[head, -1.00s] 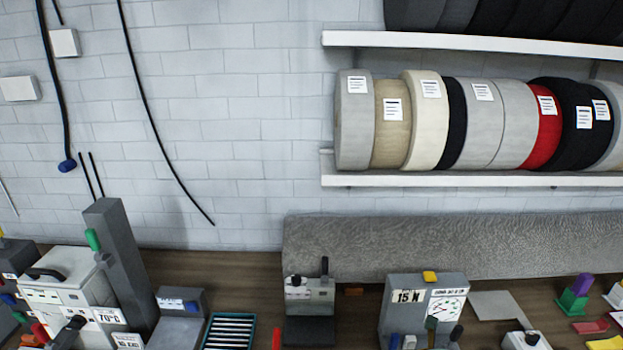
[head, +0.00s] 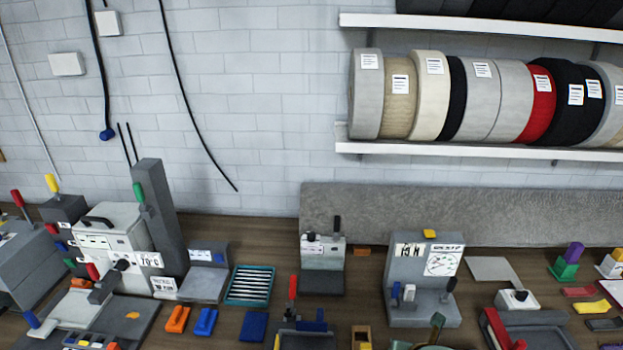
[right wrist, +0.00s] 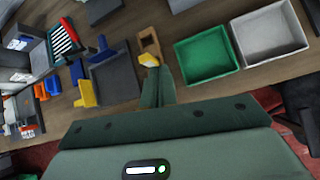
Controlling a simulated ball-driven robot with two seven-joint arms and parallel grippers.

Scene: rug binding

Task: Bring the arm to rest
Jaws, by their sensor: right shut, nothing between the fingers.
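My right gripper (right wrist: 157,85) shows in the right wrist view as dark green fingers closed together, with nothing held between them. It points over the wooden bench (right wrist: 185,50), with the wooden block (right wrist: 149,42) with a yellow part just beyond its tip. Its height above the bench is hard to tell. In the head view a dark green piece stands up at the bottom edge, in front of the gauge stand (head: 425,280); I cannot tell whether it is part of that gripper. My left gripper is in neither view.
A green bin (right wrist: 205,55) and a grey bin (right wrist: 268,35) lie right of the gripper. A dark fixture with blue and yellow handles (right wrist: 113,80) is at its left. The gauge stand, the white heater box (head: 115,235) and a slotted teal tray (head: 250,285) crowd the bench.

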